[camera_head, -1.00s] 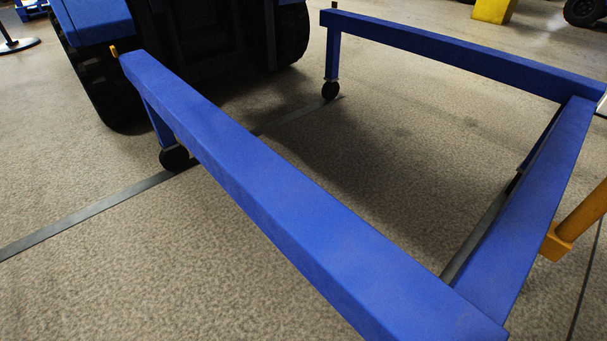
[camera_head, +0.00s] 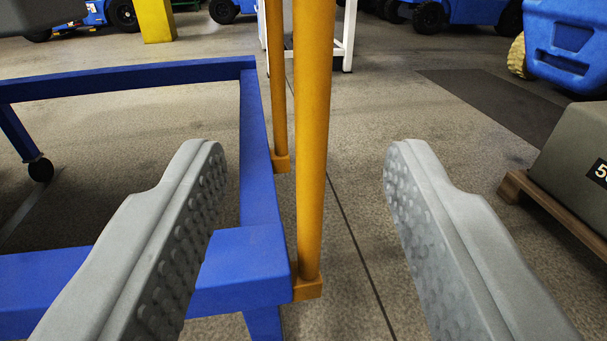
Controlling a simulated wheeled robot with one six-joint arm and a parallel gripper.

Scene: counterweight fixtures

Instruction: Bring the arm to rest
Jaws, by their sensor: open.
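My gripper (camera_head: 304,165) shows in the head camera view as two grey fingers with studded inner pads. The fingers are wide apart and nothing is held between them. Two upright yellow posts stand beyond and between the fingers; the nearer post (camera_head: 312,150) is thicker in view and the farther post (camera_head: 277,90) is just left of it. The posts stand along the outer side of a blue frame (camera_head: 262,160), which lies to the left and passes partly behind my left finger. I cannot tell how far the fingers are from the nearer post.
A grey weight block (camera_head: 580,150) rests on a wooden pallet (camera_head: 560,212) at the right. A blue machine (camera_head: 570,50) stands at the upper right. A yellow block (camera_head: 153,20) and blue vehicles are at the back.

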